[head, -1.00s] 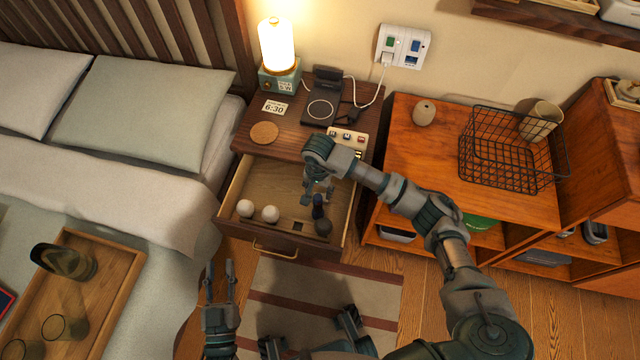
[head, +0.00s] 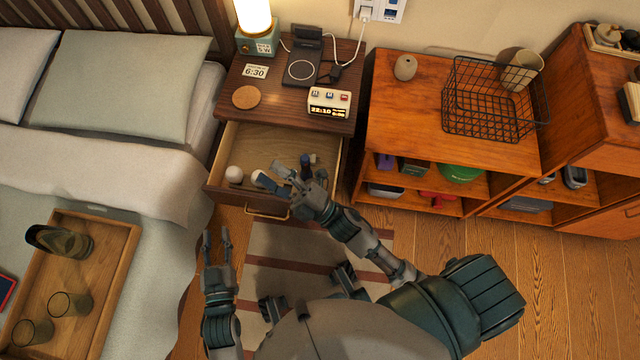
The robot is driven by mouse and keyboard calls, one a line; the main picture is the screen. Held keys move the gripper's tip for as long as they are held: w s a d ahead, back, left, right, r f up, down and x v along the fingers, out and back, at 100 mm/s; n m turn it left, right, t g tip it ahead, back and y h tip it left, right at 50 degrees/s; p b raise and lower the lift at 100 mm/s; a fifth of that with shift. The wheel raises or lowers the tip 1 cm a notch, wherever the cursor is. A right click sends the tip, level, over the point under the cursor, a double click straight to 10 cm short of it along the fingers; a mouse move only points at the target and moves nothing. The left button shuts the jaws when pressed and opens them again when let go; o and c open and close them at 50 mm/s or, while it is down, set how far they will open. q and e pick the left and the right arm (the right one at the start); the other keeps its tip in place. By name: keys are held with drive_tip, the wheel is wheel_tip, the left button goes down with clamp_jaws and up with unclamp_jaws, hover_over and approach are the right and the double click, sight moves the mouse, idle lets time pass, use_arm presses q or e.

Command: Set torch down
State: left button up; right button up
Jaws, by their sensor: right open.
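The torch is most likely the small dark blue upright object (head: 306,163) in the open drawer (head: 258,139) of the nightstand. It stands toward the drawer's right side, and its lower part is hidden behind my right gripper (head: 271,173). My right gripper is open over the front of the drawer, its fingers pointing left past the torch. A bluish piece by its fingers is too small to tell apart from the gripper. My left gripper (head: 216,242) is open and empty, low beside the bed.
White balls (head: 234,174) lie at the drawer's front left. The nightstand top (head: 279,98) holds a lamp, charger, coaster (head: 246,97) and clock (head: 330,102). A wooden shelf unit (head: 410,110) with a wire basket stands right. A tray (head: 105,275) lies on the bed.

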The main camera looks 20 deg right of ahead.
drive_tip(key=s+d+f+m+g+h, duration=0.1)
drive_tip(key=s+d+f+m+h, duration=0.1)
drive_tip(key=d+f+m+h, duration=0.3)
drive_tip(key=s+d+f+m+g+h, duration=0.1)
drive_tip(key=d+f+m+h, duration=0.4)
drive_tip(key=m, duration=0.9)
wheel_tip(320, 180, down, 2)
drive_tip(key=shift+s+d+f+m+h, duration=0.1)
drive_tip(key=shift+s+d+m+h, duration=0.2)
drive_tip(key=shift+s+h, duration=0.25)
drive_tip(key=shift+a, duration=0.1)
